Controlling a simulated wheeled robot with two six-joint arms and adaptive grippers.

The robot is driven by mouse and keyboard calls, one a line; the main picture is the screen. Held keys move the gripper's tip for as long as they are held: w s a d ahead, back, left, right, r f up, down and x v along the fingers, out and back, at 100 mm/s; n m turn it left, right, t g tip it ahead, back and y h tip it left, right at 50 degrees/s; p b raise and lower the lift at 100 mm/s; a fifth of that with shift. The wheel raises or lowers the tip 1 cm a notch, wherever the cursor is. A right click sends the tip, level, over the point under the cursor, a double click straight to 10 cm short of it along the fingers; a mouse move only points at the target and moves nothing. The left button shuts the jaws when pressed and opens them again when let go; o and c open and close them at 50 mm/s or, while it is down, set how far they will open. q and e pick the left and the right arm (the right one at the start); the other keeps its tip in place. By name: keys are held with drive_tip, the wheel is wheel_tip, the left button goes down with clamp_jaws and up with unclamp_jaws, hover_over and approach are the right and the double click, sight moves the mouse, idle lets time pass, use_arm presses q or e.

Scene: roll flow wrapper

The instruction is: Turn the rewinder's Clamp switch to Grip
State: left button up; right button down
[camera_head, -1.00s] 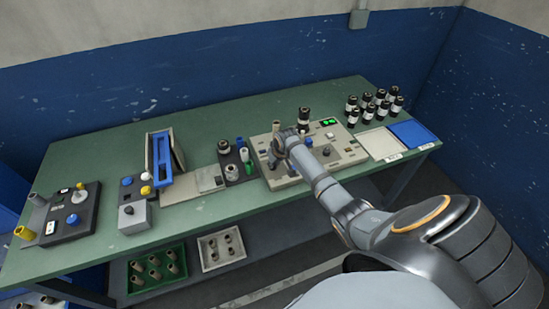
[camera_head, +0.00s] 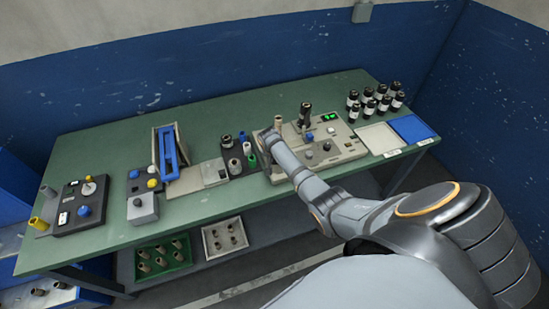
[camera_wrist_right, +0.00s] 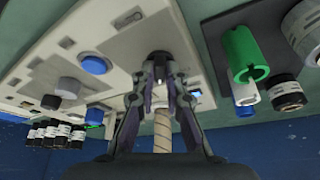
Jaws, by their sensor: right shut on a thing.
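The rewinder (camera_head: 345,152) is a beige panel on the green table, with a green-lit display, a blue button and several dark knobs. My right gripper (camera_head: 268,140) is at its left part, and my arm covers that area in the head view. In the right wrist view, my right gripper (camera_wrist_right: 160,75) has its fingertips shut on a dark knob (camera_wrist_right: 159,58) on the pale panel. I cannot read its label or tell which way it points. A tan core (camera_wrist_right: 162,128) shows behind the fingers. My left gripper is not in view.
A dark upright roll (camera_head: 305,114) stands on the rewinder. Left of it is a dark holder with several rolls, including a green one (camera_head: 252,160). To the right are a white tray (camera_head: 378,139), a blue tray (camera_head: 413,129) and several black rolls (camera_head: 368,105).

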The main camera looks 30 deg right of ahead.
idle(0.5)
drive_tip(key=c, duration=1.4)
unclamp_jaws()
drive_tip(key=shift+r, duration=0.1)
drive_tip(key=v, duration=1.1)
drive_tip(key=shift+s+a+r, duration=0.15)
drive_tip(key=shift+a+r, duration=0.05)
drive_tip(key=shift+r, duration=0.15)
drive_tip(key=shift+s, duration=0.1)
